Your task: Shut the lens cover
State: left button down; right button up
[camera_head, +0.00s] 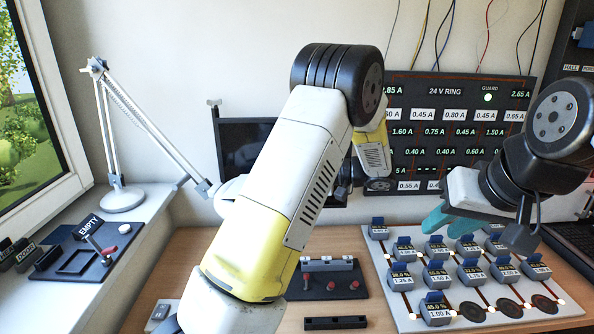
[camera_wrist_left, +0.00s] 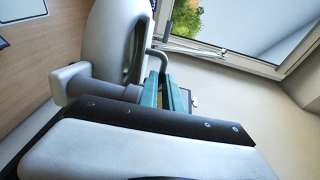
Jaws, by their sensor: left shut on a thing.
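A white desk lamp (camera_head: 122,198) with a jointed arm stands on the sill at the left in the head view. Its pale rounded head (camera_head: 231,188) is partly hidden by my left arm. In the left wrist view a pale rounded housing (camera_wrist_left: 105,40) with a dark gap fills the upper middle; I take it as the lamp head with its lens cover. A grey bent rod (camera_wrist_left: 156,58) on it runs to the teal fingers of my left gripper (camera_wrist_left: 166,97), which are shut there. My left gripper is hidden in the head view. My right gripper (camera_head: 450,215) looks open and empty above the board.
A white board (camera_head: 385,262) with several grey blocks lies under my right gripper. A dark panel (camera_head: 460,88) stands behind it. A dark monitor (camera_head: 240,145) stands behind my left arm. A black stand with red knobs (camera_head: 330,280) is on the wooden desk.

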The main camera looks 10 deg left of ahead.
dwell(0.3)
pick_arm(q)
jog(key=c, duration=1.8)
grip_release()
jog(key=shift+d+r, duration=0.25)
jog(key=shift+d, duration=1.7)
jog(key=shift+d+r, duration=0.2)
jog(key=shift+d, duration=1.75)
jog(key=shift+c, duration=0.4)
